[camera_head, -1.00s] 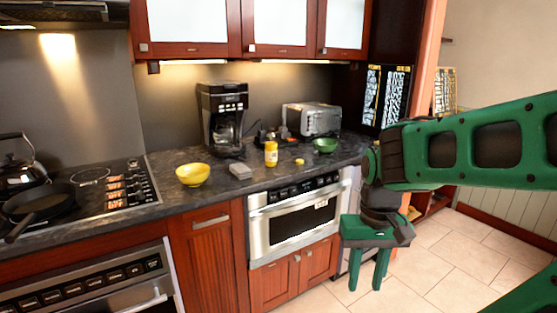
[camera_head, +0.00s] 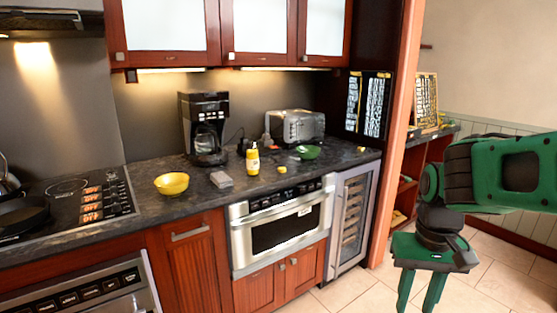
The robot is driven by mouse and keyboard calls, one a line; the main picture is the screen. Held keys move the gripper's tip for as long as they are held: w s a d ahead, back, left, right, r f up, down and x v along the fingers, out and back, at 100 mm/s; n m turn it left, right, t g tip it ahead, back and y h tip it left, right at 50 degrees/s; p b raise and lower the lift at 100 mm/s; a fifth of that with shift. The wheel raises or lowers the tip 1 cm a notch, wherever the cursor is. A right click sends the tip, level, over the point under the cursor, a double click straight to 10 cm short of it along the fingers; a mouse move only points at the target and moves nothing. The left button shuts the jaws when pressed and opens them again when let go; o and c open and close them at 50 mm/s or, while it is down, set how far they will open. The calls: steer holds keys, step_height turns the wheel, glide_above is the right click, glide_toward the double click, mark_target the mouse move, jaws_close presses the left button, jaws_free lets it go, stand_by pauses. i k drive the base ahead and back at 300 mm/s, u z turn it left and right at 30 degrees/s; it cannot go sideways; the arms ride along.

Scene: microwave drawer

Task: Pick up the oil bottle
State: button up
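The oil bottle appears to be the small yellow bottle (camera_head: 253,160) with a pale label and a narrow top. It stands upright on the dark countertop (camera_head: 130,208), above the microwave drawer (camera_head: 283,226). My gripper (camera_head: 420,303) hangs at the lower right, pointing down over the floor, well to the right of the bottle and in front of the counter. Its two green fingers are apart with a gap between them, and nothing shows in the gap. The fingertips reach close to the bottom of the picture.
A yellow bowl (camera_head: 172,184), grey block (camera_head: 221,179), small yellow item (camera_head: 282,169) and green bowl (camera_head: 307,152) lie around the bottle. A coffee maker (camera_head: 204,128) and toaster (camera_head: 296,126) stand behind. Upper cabinets (camera_head: 240,35) overhang the counter. The tiled floor (camera_head: 355,296) is open.

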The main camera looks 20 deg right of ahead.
mark_target(252, 148)
steer(key=z, duration=0.1)
steer(key=i, duration=1)
steer(key=u, duration=0.05)
